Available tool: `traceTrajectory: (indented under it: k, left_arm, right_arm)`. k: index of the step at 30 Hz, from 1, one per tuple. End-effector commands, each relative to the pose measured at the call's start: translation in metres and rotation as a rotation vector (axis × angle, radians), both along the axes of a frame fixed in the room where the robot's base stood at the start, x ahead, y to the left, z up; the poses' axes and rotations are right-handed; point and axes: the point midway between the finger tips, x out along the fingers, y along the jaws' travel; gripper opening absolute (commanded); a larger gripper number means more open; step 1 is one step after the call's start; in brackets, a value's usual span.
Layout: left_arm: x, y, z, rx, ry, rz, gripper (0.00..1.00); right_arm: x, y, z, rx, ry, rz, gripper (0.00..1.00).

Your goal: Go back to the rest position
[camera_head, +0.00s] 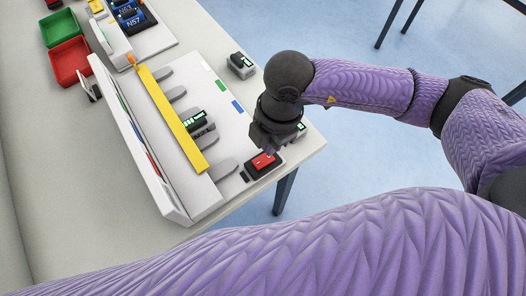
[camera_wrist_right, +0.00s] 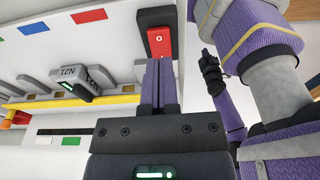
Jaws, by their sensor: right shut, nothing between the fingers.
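My right gripper (camera_head: 272,150) is at the right front corner of the table, directly over a red rocker switch (camera_head: 263,162) in a black housing. In the right wrist view its two fingers (camera_wrist_right: 159,64) are pressed together with nothing between them. Their tips overlap the lower edge of the red switch (camera_wrist_right: 159,41); I cannot tell whether they touch it. My left gripper does not show in the head view. A dark hand-like end of a purple arm (camera_wrist_right: 210,72) shows small in the right wrist view, its fingers unclear.
Red (camera_head: 70,62) and green (camera_head: 60,27) trays are far left.

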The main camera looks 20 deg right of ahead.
Motion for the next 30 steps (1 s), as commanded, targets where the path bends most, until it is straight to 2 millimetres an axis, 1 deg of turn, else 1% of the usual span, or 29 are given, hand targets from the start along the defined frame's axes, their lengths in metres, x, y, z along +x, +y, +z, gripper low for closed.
traceTrajectory:
  k: [1, 10, 23, 25, 26, 28, 29, 30]
  left_arm:
    - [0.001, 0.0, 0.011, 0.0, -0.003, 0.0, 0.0]
    - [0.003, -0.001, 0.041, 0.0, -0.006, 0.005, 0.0]
    - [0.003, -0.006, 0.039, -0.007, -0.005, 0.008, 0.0]
    - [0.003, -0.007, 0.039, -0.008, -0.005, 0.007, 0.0]
    - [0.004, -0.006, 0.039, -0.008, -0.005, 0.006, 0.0]
    - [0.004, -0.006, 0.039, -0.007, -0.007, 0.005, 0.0]
    - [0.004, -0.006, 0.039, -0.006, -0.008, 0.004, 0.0]
    - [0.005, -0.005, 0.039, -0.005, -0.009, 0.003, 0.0]
  right_arm:
    - [0.0, 0.0, 0.011, 0.0, -0.001, 0.0, 0.0]
    - [0.0, 0.0, 0.044, 0.0, -0.001, 0.001, 0.0]
    - [0.0, 0.001, 0.042, 0.004, 0.001, 0.003, 0.0]
    - [-0.006, 0.014, 0.043, 0.074, 0.017, 0.036, 0.0]
    - [-0.012, 0.026, 0.045, 0.143, 0.029, 0.067, 0.0]
    - [-0.032, 0.072, 0.06, 0.42, 0.058, 0.164, 0.0]
    - [-0.042, 0.095, 0.074, 0.585, 0.062, 0.203, 0.0]
    - [-0.052, 0.126, 0.102, 0.835, 0.046, 0.232, 0.0]
